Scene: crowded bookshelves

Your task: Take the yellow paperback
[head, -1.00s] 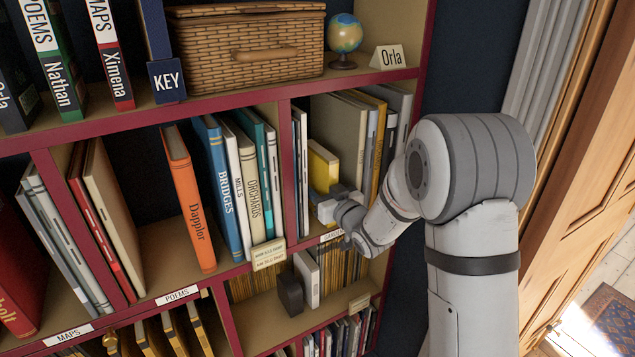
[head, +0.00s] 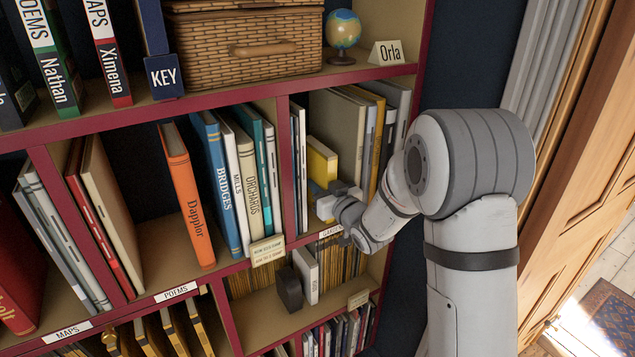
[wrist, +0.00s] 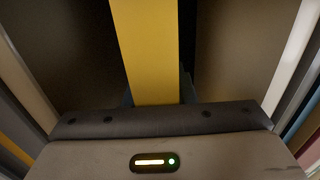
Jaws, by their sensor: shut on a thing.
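The yellow paperback (head: 322,162) stands in the right-hand compartment of the middle shelf. My gripper (head: 336,197) is at its front, low on the book, and is shut on it. In the wrist view the yellow spine (wrist: 148,50) rises straight ahead from my gripper (wrist: 158,108). The lower part of the book is hidden by my gripper in the head view.
Tall grey and ochre books (head: 352,130) stand close on the right of the paperback. Thin white-spined books (head: 299,165) and the red shelf divider (head: 286,170) are on its left. A globe (head: 343,32) and an "Orla" card (head: 388,53) are on the shelf above.

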